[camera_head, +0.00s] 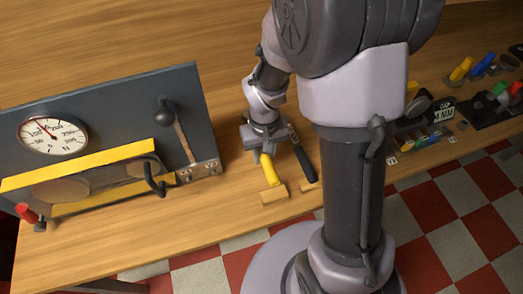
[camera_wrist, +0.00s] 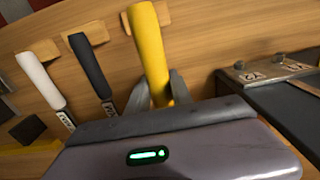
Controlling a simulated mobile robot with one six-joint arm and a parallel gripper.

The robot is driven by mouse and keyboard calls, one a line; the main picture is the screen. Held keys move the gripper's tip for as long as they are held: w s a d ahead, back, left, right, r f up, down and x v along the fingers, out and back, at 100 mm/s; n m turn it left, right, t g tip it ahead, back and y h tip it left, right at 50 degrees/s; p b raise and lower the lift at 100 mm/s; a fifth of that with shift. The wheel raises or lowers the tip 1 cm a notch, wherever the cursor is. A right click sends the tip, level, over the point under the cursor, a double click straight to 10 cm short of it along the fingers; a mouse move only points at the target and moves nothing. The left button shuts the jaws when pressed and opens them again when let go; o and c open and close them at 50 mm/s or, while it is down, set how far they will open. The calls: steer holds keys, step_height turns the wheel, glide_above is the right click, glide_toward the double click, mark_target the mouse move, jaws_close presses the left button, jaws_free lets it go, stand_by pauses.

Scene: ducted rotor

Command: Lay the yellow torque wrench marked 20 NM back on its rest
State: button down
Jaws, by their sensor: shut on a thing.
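The yellow torque wrench (camera_head: 267,169) is in my gripper (camera_head: 262,152). In the wrist view my gripper (camera_wrist: 158,90) is shut on the yellow handle (camera_wrist: 149,45), with one finger on each side. The handle's end is by a small wooden rest (camera_head: 273,196), which also shows partly behind it in the wrist view (camera_wrist: 127,24). I cannot tell whether the handle touches this rest. The 20 NM mark and the wrench's head are hidden by my gripper.
A black-handled wrench (camera_head: 303,158) lies close to the right in the head view. A white-handled one (camera_wrist: 40,80) lies beyond it in the wrist view. A grey gauge panel (camera_head: 196,110) with a metal bracket (camera_head: 200,172) stands to the left. Bare bench lies between.

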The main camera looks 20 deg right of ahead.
steer(key=shift+d, duration=0.3)
step_height(320, 180, down, 6)
steer(key=b, duration=0.5)
steer(key=shift+a+r, duration=0.1)
steer(key=shift+f+b, duration=0.45)
steer(key=c, duration=1.1)
jaws_free()
steer(key=shift+o, duration=0.2)
steer(key=shift+r, duration=0.1)
